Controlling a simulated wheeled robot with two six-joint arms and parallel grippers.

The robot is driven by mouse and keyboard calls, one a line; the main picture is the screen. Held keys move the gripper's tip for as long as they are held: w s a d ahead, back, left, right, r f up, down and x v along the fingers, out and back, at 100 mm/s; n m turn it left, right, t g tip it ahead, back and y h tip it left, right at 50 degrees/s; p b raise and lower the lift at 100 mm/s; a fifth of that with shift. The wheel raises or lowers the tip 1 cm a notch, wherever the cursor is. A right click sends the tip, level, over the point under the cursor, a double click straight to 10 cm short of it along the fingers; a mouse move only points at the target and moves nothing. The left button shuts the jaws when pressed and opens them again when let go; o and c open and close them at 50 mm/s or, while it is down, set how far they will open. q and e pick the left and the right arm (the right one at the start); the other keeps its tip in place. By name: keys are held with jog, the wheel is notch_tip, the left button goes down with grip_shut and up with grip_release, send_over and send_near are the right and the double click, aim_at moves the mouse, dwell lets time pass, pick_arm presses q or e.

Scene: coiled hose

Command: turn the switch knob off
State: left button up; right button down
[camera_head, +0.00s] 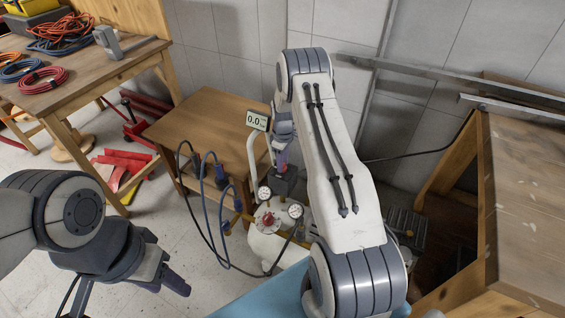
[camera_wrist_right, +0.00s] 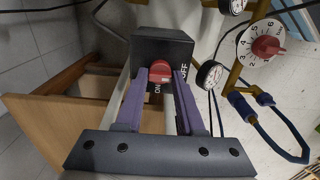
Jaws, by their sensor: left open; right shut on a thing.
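The red switch knob (camera_wrist_right: 159,72) sits on a black switch box (camera_wrist_right: 165,43) with ON and OFF lettering beside it. The box also shows in the head view (camera_head: 287,184). My right gripper (camera_wrist_right: 168,76) has its purple fingers on either side of the knob and is shut on it. Its fingertips partly cover the knob, so its exact pointing is hard to tell. In the head view the right arm hides much of the area around the box. My left gripper (camera_head: 136,294) is open and empty at the lower left, away from the switch.
A white tank (camera_head: 268,247) with gauges (camera_head: 295,210) and a red dial (camera_wrist_right: 266,46) stands close to the switch. Blue and black hoses (camera_head: 206,195) hang nearby. A wooden table (camera_head: 205,125) is behind; another wooden bench (camera_head: 530,190) is at the right.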

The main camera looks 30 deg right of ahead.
dwell(0.4)
jog(key=c, duration=0.5)
grip_release()
notch_tip(320, 180, up, 10)
jog(key=shift+r, duration=0.25)
jog(key=s+a+r+p, duration=0.3)
jog(key=s+a+r, duration=0.3)
jog(key=a+r, duration=0.55)
jog(key=s+a+r+p, duration=0.5)
jog(key=a+r, duration=0.4)
jog(key=a, duration=0.6)
jog(key=shift+n+y, duration=0.5)
jog(key=shift+n, duration=0.1)
jog(key=s+a+r+p, duration=0.1)
jog(key=s+r, duration=0.1)
jog(key=s, duration=0.5)
jog(key=s+a+r+p, duration=0.1)
jog(key=s+a+r, duration=0.1)
jog(key=s, duration=0.6)
jog(key=s+a+r, duration=0.2)
jog(key=s+r, duration=0.1)
jog(key=s, duration=0.4)
jog(key=shift+s+a+r+p, duration=0.1)
jog(key=shift+s+a+p, duration=0.15)
jog(key=shift+s+p, duration=0.15)
